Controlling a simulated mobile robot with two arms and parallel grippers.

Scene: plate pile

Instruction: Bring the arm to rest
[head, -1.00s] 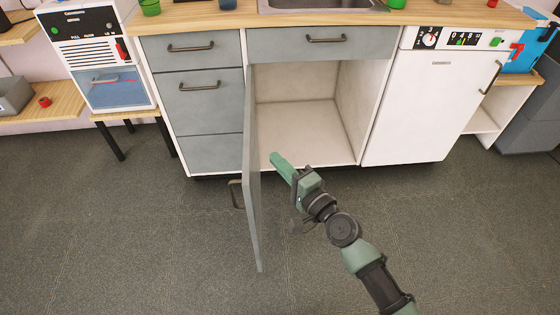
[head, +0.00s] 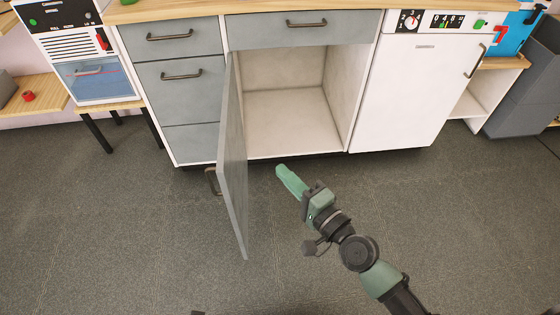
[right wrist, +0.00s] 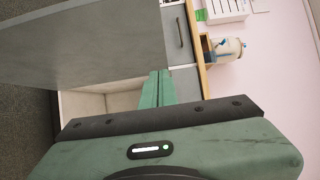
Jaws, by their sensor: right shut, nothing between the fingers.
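My right gripper (head: 281,170) is green, shut and empty. It is in front of the open cabinet, a little right of the swung-out grey door, and apart from it in the head view. Its shut fingers also show in the right wrist view (right wrist: 157,88). The cabinet door (head: 233,160) stands wide open toward me. The cabinet inside (head: 290,115) looks empty. My left gripper is in no view.
Grey drawers (head: 180,85) stand left of the opening, and a white dishwasher-like unit (head: 410,95) stands right of it. A wooden counter (head: 170,10) runs above. The grey floor (head: 110,230) is clear on both sides.

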